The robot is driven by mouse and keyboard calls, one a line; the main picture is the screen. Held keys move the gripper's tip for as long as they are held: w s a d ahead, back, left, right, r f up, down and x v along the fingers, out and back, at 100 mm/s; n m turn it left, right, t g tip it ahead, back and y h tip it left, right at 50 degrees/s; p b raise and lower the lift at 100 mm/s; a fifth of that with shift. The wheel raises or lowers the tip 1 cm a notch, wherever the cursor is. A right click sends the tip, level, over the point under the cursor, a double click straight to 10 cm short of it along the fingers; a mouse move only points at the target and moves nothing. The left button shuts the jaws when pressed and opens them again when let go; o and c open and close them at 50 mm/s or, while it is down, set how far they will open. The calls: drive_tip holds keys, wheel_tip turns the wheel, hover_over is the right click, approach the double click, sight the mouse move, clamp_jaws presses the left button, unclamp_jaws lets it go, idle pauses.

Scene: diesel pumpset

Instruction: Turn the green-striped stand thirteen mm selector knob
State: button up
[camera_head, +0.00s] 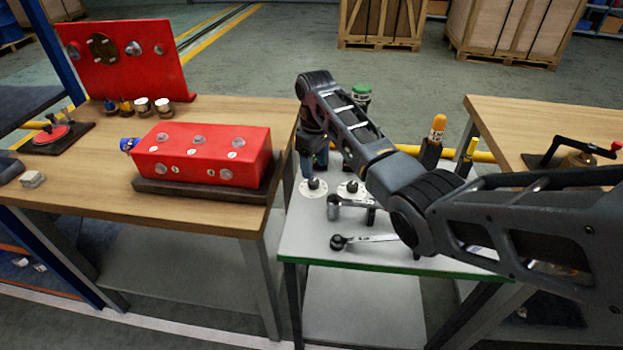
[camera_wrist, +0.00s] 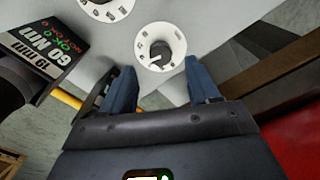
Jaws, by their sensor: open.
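The green-striped stand (camera_head: 300,245) is a grey-white table with a green front edge. Two selector knobs with round white dials sit on it: a left knob (camera_head: 314,184) and a right knob (camera_head: 352,186). My gripper (camera_head: 314,168) is open, just above and behind the left knob. In the wrist view, that black knob on its white dial (camera_wrist: 160,50) lies ahead, between my two blue fingers (camera_wrist: 162,68), with no visible contact. The other dial (camera_wrist: 106,5) is cut off at the top edge. The dial markings are too small to read.
A labelled block (camera_wrist: 45,48) reading "GO MIN" and "19 mm" stands left in the wrist view. A ratchet (camera_head: 365,240) lies near the stand's front. A red block (camera_head: 205,152) sits on the wooden bench to the left. My arm covers the stand's right side.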

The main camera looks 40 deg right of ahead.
sight(314, 182)
drive_tip(key=shift+f, duration=2.7)
drive_tip(key=shift+c, duration=0.2)
drive_tip(key=c, duration=1)
